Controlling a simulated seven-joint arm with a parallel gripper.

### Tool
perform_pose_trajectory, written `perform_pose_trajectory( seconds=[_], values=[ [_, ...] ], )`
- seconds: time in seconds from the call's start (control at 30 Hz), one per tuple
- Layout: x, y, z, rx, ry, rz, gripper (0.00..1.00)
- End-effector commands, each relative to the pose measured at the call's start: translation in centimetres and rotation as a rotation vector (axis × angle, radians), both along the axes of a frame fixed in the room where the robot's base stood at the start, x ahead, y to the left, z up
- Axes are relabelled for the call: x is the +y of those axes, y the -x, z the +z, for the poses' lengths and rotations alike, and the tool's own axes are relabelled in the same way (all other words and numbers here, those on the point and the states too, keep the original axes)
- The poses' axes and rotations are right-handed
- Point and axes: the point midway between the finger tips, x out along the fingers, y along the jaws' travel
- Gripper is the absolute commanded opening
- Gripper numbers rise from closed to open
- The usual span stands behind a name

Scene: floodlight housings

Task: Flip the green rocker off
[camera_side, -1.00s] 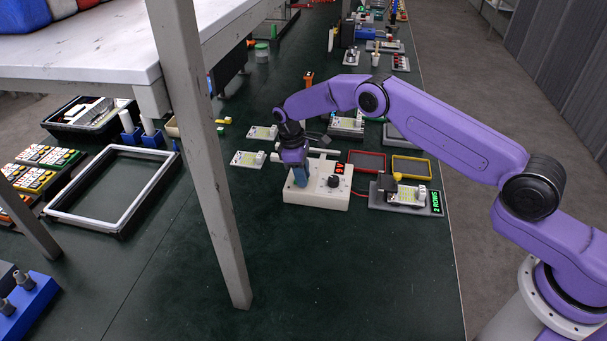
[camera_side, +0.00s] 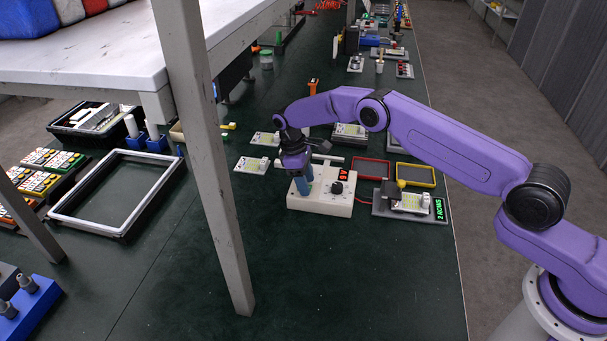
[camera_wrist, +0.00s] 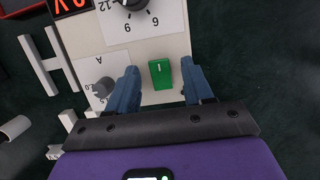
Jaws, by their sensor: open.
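The green rocker (camera_wrist: 160,73) is set in the cream face of the power supply box (camera_wrist: 165,44). It shows in the wrist view, with a pale mark near its upper part. My gripper (camera_wrist: 160,80) is open, with one blue finger on each side of the rocker and a gap to each. I cannot tell how high the fingertips are above the face. In the side view the box (camera_side: 322,208) stands on the dark green bench, and my gripper (camera_side: 302,190) points down at its left part, hiding the rocker.
The box has a black dial (camera_side: 337,187) and a red display (camera_side: 343,173). A grey fixture with a green "2 ROWS" display (camera_side: 439,208) stands to its right. Red (camera_side: 371,168) and yellow (camera_side: 415,174) frames lie behind. A shelf post (camera_side: 207,170) rises at left. Bench in front is clear.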

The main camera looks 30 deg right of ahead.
Motion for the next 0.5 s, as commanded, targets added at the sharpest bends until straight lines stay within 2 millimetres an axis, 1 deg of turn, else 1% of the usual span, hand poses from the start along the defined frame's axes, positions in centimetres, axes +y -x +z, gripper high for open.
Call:
perform_pose_trajectory(
  seconds=[0.17,0.27,0.4,0.5],
  values=[
    [0.4,-0.4,1.8,-0.004,-0.001,0.001,0.51],
    [0.7,-0.8,3.5,-0.006,-0.001,0.001,0.51],
    [1.3,-1.3,6.4,-0.006,-0.002,0.001,0.51],
    [1.6,-1.6,8.0,-0.005,-0.002,0.002,0.51]
  ],
)
